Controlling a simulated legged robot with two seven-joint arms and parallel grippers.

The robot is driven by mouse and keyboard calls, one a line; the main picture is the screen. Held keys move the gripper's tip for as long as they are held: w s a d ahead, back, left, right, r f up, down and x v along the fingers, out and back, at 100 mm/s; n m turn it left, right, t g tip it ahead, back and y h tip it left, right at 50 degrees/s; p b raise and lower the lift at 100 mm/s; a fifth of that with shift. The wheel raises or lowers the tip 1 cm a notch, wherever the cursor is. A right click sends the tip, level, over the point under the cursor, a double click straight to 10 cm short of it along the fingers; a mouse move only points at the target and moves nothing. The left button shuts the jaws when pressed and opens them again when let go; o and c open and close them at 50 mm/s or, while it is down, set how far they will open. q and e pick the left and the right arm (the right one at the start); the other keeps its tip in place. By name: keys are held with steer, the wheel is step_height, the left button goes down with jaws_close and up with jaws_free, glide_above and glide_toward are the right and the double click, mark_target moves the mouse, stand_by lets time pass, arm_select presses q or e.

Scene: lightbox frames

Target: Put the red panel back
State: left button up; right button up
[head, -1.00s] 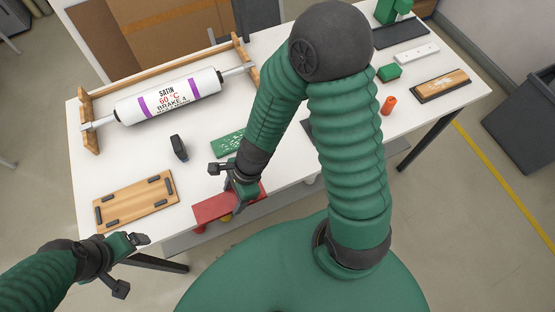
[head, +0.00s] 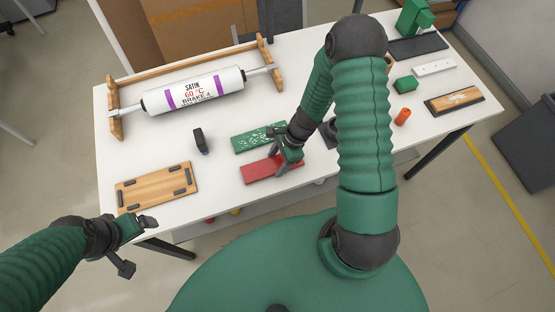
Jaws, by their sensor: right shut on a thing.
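The red panel (head: 262,172) is a flat red board just in front of a green panel with white marks (head: 252,141), near the table's front edge. My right gripper (head: 284,158) is shut on the red panel at its right part and covers some of it. I cannot tell whether the panel rests on the table or hangs just above it. My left gripper (head: 137,244) is open and empty, off the front left of the table, its fingers well apart.
A wooden board with dark corner pieces (head: 155,187) lies at left on the white table (head: 220,190). A small black block (head: 200,139) stands near the middle. A labelled roller (head: 194,91) sits in a wooden rack behind. An orange cylinder (head: 402,117) and green block (head: 405,84) are at right.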

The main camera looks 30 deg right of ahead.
steer(key=o, duration=1.2)
steer(key=shift+a, duration=0.1)
steer(key=shift+o, duration=1.1)
steer(key=shift+f, duration=0.1)
steer(key=shift+o, duration=0.8)
steer(key=shift+d+f, duration=0.1)
steer(key=shift+d, duration=0.45)
steer(key=shift+s+a, duration=0.1)
steer(key=shift+a, duration=0.1)
arm_select(q)
steer(key=shift+s, duration=0.1)
